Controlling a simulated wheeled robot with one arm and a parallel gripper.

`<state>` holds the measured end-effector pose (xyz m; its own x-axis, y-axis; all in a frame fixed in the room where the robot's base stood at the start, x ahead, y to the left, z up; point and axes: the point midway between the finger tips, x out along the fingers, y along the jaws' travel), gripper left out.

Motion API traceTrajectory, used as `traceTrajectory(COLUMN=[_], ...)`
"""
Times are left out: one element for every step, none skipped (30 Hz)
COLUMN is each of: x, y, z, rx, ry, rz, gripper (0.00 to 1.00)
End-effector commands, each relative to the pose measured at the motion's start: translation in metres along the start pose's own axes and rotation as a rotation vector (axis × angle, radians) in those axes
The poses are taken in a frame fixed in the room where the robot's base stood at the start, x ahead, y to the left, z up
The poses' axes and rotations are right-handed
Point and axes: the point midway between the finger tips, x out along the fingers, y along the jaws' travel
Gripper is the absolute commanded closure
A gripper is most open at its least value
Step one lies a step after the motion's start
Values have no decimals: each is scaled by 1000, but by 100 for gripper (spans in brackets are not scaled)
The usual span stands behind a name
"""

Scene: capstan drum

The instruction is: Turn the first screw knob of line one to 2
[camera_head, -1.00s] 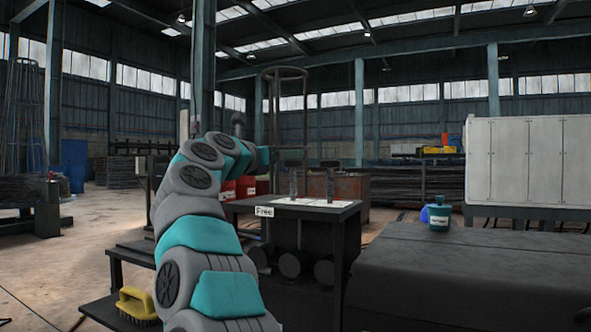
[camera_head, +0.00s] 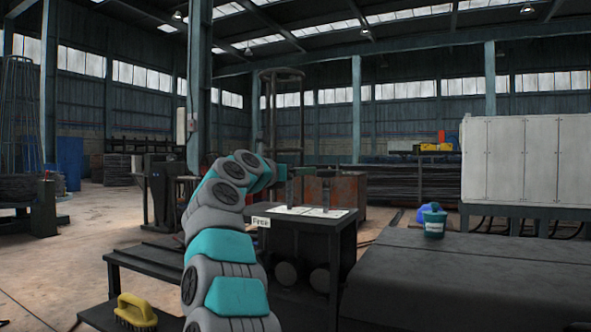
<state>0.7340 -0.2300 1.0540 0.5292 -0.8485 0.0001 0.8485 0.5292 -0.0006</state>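My arm rises from the bottom middle and bends right. My gripper (camera_head: 281,173) is at its far end, small and dark, above the left part of a small dark table (camera_head: 305,222). Its fingers do not stand out from the dark shapes behind, so I cannot tell whether it is open. Two dark upright posts (camera_head: 325,194) (camera_head: 290,192) stand over white sheets (camera_head: 310,212) on that table. The left post is close to the arm's end in the picture; contact is unclear. I cannot make out a screw knob, a line number or a setting.
A label reading "Free" (camera_head: 261,222) is on the table's front edge. A yellow brush (camera_head: 136,309) lies on a low dark bench at lower left. A teal container (camera_head: 434,222) stands on the large dark block (camera_head: 470,270) at right. Open floor lies to the left.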

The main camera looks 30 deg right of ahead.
Motion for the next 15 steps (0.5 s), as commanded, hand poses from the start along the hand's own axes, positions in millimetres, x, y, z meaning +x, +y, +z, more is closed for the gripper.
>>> traceTrajectory(x=[0, 0, 0, 0, 0, 0, 0, 0, 0, 0, 0, 0, 0, 0, 0], y=[0, 0, 0, 0, 0, 0, 0, 0, 0, 0, 0, 0, 0, 0, 0], z=[0, 0, 0, 0, 0, 0, 0, 0, 0, 0, 0, 0, 0, 0, 0], rx=[0, 0, 0, 0, 0, 0, 0, 0, 0, 0, 0, 0, 0, 0, 0], ry=[0, 0, 0, 0, 0, 0, 0, 0, 0, 0, 0, 0, 0, 0, 0], rz=[0, 0, 0, 0, 0, 0, 0, 0, 0, 0, 0, 0, 0, 0, 0], gripper=[7, 7, 8, 11, 15, 19, 23, 26, 31, 34, 37, 42, 45, 48, 53])
